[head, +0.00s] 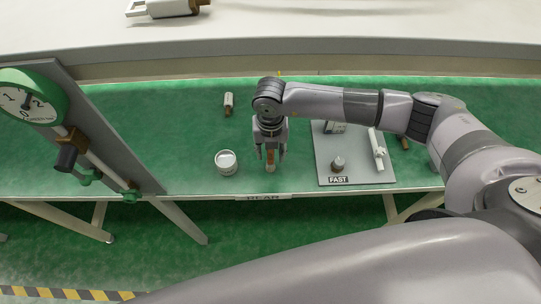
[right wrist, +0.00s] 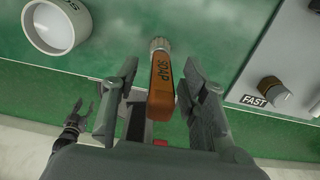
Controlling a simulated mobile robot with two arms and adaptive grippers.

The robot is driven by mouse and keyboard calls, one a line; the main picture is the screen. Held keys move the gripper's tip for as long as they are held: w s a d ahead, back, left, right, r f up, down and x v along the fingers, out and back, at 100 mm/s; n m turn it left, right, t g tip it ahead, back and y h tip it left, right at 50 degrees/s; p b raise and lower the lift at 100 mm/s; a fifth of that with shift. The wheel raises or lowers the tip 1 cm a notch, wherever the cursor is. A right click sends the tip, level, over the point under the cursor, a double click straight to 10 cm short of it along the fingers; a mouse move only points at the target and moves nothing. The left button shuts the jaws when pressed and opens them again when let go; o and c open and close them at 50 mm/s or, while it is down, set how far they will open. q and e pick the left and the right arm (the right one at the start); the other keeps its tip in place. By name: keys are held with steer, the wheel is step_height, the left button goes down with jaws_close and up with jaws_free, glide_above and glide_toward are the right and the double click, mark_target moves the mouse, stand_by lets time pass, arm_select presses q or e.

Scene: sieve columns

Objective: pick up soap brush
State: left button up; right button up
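The soap brush (right wrist: 162,85) has an orange-brown handle marked SOAP and a pale round head; it stands on the green table. It also shows in the head view (head: 271,160), under the right gripper. My right gripper (head: 270,155) points down over it with its fingers apart, one on each side of the handle. In the right wrist view a gap shows between the handle and both fingers (right wrist: 160,95). My left gripper (right wrist: 84,113) shows small at the left of the right wrist view, its fingers apart and empty; the head view does not show it.
A white round container (head: 226,162) stands just left of the brush. A grey panel marked FAST (head: 355,175) with a knob (head: 338,164) lies to the right. A small cylinder (head: 228,103) stands farther back. A dial board (head: 100,130) stands at the left.

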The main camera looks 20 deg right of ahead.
jaws_close()
arm_select(q)
steer(key=shift+w, duration=0.1)
arm_select(e)
steer(key=shift+r, duration=0.1)
stand_by(0.4)
